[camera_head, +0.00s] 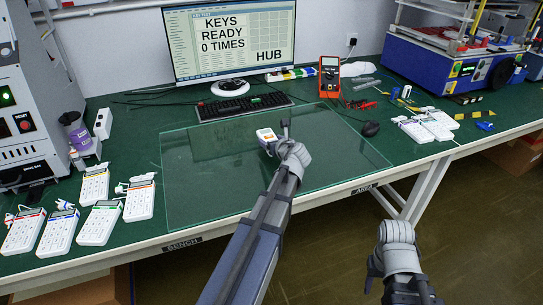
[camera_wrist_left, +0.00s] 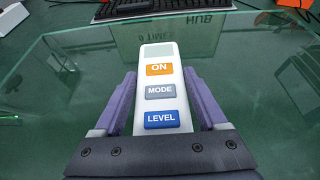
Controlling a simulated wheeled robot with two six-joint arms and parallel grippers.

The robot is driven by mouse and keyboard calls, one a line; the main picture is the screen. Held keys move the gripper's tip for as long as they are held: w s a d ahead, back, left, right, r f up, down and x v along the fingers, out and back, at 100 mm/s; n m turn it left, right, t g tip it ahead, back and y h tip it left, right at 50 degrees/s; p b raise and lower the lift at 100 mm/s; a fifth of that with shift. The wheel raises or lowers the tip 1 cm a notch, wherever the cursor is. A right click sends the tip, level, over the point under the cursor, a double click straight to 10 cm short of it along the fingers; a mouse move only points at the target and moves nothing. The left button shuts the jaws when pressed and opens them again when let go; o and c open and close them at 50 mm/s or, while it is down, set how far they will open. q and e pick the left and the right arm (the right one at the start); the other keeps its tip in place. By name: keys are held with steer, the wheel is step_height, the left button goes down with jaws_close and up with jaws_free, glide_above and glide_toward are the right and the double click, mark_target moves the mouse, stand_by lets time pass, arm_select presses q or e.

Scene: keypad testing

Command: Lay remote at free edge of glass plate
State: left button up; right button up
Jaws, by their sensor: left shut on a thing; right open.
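The remote (camera_wrist_left: 160,90) is white with a small grey display and orange ON, grey MODE and blue LEVEL buttons. My left gripper (camera_wrist_left: 158,108) is shut on its sides. In the head view the remote (camera_head: 267,138) shows partly behind my left gripper (camera_head: 280,143), over the middle of the glass plate. The glass plate (camera_head: 200,190) is clear and green-tinted, lying on the green bench. Whether the remote touches the glass, I cannot tell. My right gripper (camera_head: 385,262) is open and empty, over the floor in front of the bench.
Several white keypads (camera_head: 98,222) lie left of the plate, and more (camera_head: 415,130) lie to the right. A keyboard (camera_head: 243,106) and monitor (camera_head: 232,45) stand behind it. A mouse (camera_head: 370,129) sits near its right edge. The plate's front left part is clear.

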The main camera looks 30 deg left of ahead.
arm_select(q)
steer(key=shift+f+b, duration=1.8)
steer(key=shift+f, duration=0.1)
steer(key=shift+f, duration=0.15)
steer(key=o, duration=1.4)
steer(key=shift+r, duration=0.2)
steer(key=shift+s+d+r, duration=0.15)
steer(key=shift+r, duration=0.1)
steer(key=p+v, duration=0.4)
steer(key=v, duration=0.7)
steer(key=shift+s+d+p, duration=0.15)
steer(key=shift+p, duration=0.2)
